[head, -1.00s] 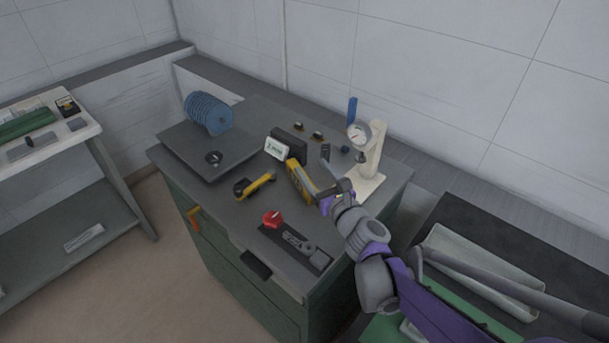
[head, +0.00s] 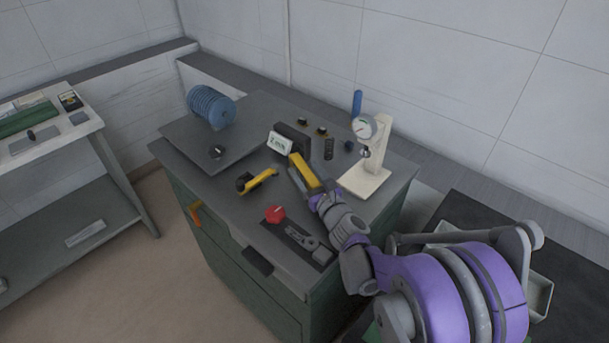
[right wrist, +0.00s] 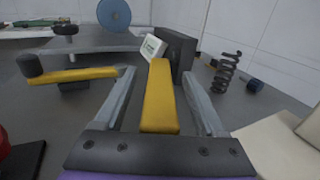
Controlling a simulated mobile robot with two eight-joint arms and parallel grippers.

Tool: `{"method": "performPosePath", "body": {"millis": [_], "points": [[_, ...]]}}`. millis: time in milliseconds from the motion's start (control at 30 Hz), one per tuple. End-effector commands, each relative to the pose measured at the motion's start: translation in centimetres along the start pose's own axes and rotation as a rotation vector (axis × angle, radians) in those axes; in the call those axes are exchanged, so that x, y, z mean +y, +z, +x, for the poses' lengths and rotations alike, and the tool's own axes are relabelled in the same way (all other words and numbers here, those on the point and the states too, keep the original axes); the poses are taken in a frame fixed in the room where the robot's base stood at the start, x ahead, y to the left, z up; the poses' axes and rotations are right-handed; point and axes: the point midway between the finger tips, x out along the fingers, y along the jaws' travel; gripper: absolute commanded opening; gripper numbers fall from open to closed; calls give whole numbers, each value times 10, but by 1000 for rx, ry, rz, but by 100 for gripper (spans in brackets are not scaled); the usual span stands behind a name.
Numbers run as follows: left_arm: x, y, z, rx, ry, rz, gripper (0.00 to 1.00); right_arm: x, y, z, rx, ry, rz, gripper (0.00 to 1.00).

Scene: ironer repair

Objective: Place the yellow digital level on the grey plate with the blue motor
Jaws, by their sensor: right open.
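The yellow digital level (head: 304,173) is a yellow bar standing on the green cabinet's grey top. In the right wrist view the level (right wrist: 160,98) lies lengthwise between the fingers of my right gripper (right wrist: 160,80). The fingers are open, one on each side, with a visible gap on both sides. In the head view my right gripper (head: 308,184) is at the level's near end. The grey plate (head: 182,138) is at the top's far left, with the blue ribbed motor (head: 210,106) and a small black knob on it. My left gripper is out of view.
A yellow-and-black tool (head: 257,181) lies left of the level. A dark block with a white display (head: 280,143) stands behind it. A dial gauge stand (head: 372,160) is to the right. A red-knobbed dark fixture (head: 290,232) lies in front. A black spring (head: 329,148) stands behind.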

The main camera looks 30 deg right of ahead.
Motion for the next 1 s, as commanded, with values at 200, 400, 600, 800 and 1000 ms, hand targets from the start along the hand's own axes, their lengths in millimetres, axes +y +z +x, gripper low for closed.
{"method": "performPosePath", "body": {"millis": [200, 400, 600, 800, 1000], "points": [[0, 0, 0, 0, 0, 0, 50, 0, 0, 12, 0, 0, 0, 72], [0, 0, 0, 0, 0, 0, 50, 0, 0, 11, 0, 0, 0, 64], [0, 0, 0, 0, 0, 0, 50, 0, 0, 11, 0, 0, 0, 28], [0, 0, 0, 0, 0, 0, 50, 0, 0, 11, 0, 0, 0, 0], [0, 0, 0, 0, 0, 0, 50, 0, 0, 11, 0, 0, 0, 0]]}}
